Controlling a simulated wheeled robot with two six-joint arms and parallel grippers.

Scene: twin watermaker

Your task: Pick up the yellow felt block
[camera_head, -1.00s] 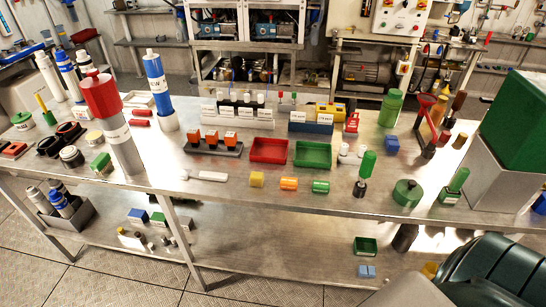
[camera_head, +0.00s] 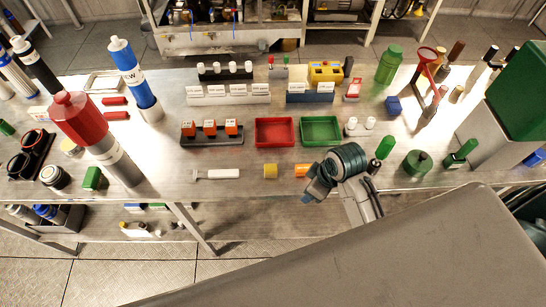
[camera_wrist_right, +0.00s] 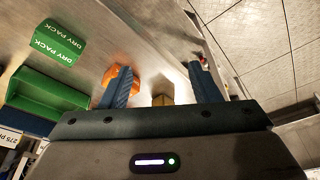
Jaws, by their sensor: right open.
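The yellow felt block (camera_head: 270,171) sits on the metal bench in front of the red tray. In the right wrist view the yellow block (camera_wrist_right: 162,100) shows between the two blue fingers, partly hidden by the gripper body. My right gripper (camera_head: 313,185) is open and empty, to the right of the yellow block and apart from it in the head view. In the wrist view the right gripper (camera_wrist_right: 160,82) has its fingers spread wide. My left gripper is not in view.
An orange block (camera_head: 301,170) lies between the yellow block and my right gripper. A green block (camera_wrist_right: 57,42) shows in the wrist view. The red tray (camera_head: 275,146) and green tray (camera_head: 320,145) stand behind. A white tool (camera_head: 217,174) lies to the left.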

